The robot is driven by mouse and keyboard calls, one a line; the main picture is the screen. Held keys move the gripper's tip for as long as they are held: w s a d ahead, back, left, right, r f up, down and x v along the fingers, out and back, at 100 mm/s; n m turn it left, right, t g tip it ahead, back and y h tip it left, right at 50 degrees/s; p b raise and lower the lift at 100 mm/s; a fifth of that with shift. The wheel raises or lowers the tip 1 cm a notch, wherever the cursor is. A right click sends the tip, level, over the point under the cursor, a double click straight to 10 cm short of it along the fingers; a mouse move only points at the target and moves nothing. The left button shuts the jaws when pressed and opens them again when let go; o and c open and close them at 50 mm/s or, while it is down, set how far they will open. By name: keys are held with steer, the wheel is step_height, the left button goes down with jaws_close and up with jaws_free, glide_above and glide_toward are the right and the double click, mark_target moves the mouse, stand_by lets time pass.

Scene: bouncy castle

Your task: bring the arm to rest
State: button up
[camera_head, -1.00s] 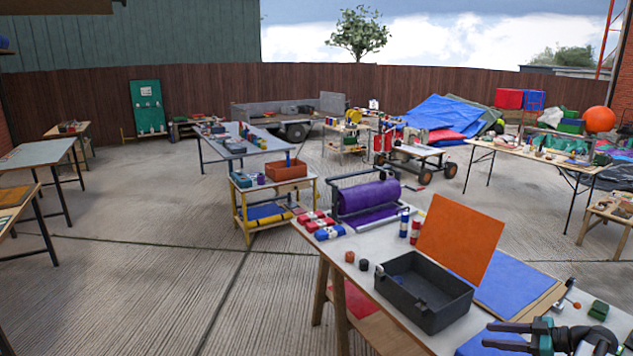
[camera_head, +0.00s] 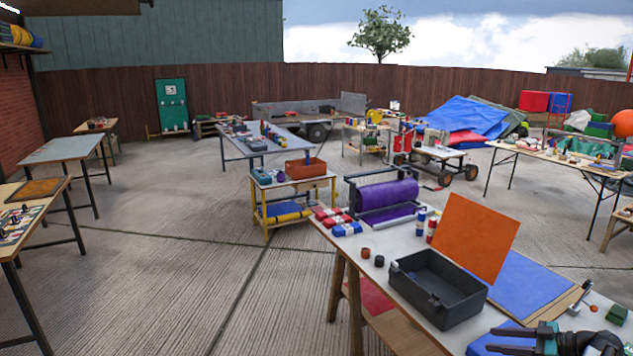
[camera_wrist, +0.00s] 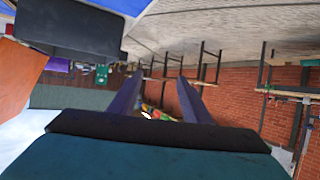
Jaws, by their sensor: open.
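My gripper (camera_head: 518,341) is at the lower right of the head view, above the near right end of the workbench. Its two dark fingers point left and stand apart with nothing between them. In the wrist view the fingers (camera_wrist: 153,100) also stand apart, with only background between them. The black open bin (camera_head: 437,287) lies on the bench just beyond the fingertips; in the wrist view it shows at the upper left (camera_wrist: 70,27). My gripper touches nothing that I can see.
The workbench (camera_head: 400,318) also holds an orange panel (camera_head: 466,238), a blue sheet (camera_head: 535,285), a purple roll (camera_head: 386,195), small cans and a green block (camera_head: 617,315). A yellow cart (camera_head: 293,200) stands behind it. Concrete floor (camera_head: 170,270) at left is clear.

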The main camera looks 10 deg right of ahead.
steer(key=w+a+f+n+g+y+b, duration=0.1)
steer(key=w+a+f, duration=0.25)
steer(key=a, duration=0.35)
steer(key=w+a+f+n+g+y+b, duration=0.1)
steer(key=w+a+f+g, duration=0.15)
steer(key=a+f, duration=0.4)
steer(key=w+a+f+n+g+y+b, duration=0.1)
steer(key=w+a+f, duration=0.2)
steer(key=a, duration=0.6)
steer(key=s+a+f+g+b, duration=0.1)
steer(key=s+a+f+g, duration=0.15)
steer(key=a+f, duration=0.6)
steer(key=s+a+f+g+b, duration=0.25)
steer(key=a+f, duration=0.25)
steer(key=a, duration=0.7)
steer(key=s+a+f+g+h+b, duration=0.2)
steer(key=s+a+f+g+h, duration=0.3)
steer(key=s+a+f, duration=1.1)
steer(key=s+d+f+m+g+h, duration=0.1)
steer(key=s+d+f+m, duration=0.1)
steer(key=s, duration=0.3)
steer(key=s+d+f+m+g+h, duration=0.1)
steer(key=s+d+f+g+h, duration=0.1)
steer(key=s, duration=0.2)
steer(key=s+d+f+m+t+h, duration=0.1)
steer(key=d+m+h, duration=0.2)
steer(key=d+m, duration=0.3)
steer(key=shift+s+m+t+b, duration=0.3)
steer(key=shift+m+t+b, duration=0.1)
steer(key=shift+m, duration=0.7)
